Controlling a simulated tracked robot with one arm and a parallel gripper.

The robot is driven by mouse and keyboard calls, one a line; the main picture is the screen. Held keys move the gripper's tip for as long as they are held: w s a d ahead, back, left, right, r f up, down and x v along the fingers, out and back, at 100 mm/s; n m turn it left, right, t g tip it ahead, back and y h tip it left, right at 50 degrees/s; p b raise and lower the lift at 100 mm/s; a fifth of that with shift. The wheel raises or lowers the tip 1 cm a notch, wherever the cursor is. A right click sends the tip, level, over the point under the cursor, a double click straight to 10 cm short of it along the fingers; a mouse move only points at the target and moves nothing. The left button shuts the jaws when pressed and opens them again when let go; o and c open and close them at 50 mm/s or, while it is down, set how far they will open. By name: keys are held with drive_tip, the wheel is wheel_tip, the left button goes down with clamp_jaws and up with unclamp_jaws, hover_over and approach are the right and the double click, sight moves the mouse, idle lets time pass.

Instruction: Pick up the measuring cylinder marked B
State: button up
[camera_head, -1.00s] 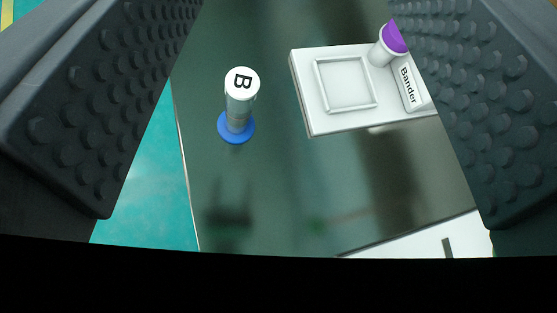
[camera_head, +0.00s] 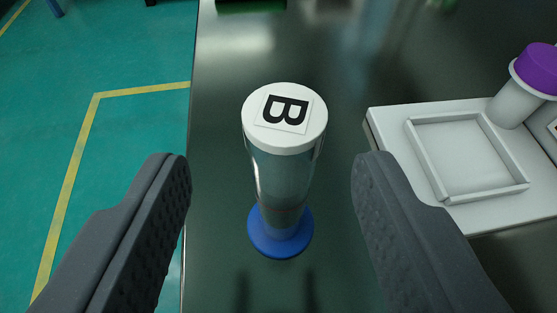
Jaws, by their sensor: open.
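The measuring cylinder marked B (camera_head: 283,180) stands upright on the dark table. It has a white top with a black B on it, a clear body and a round blue base. My gripper (camera_head: 271,165) is open, with one dark finger to the left of the cylinder and the other to its right. There are gaps on both sides and neither finger appears to touch it. Nothing is held.
A white tray (camera_head: 388,130) with a raised square frame lies to the right, near the right finger. A white container with a purple cap (camera_head: 537,70) stands on it. The table's left edge is close, with teal floor beyond.

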sight(282, 124)
drive_tip(key=shift+d+b+x, duration=0.1)
drive_tip(key=shift+b+x, duration=0.3)
drive_tip(key=shift+x, duration=1.15)
drive_tip(key=shift+d+b+x, duration=0.15)
drive_tip(key=shift+b+x, duration=0.25)
drive_tip(key=shift+x, duration=1.15)
clamp_jaws()
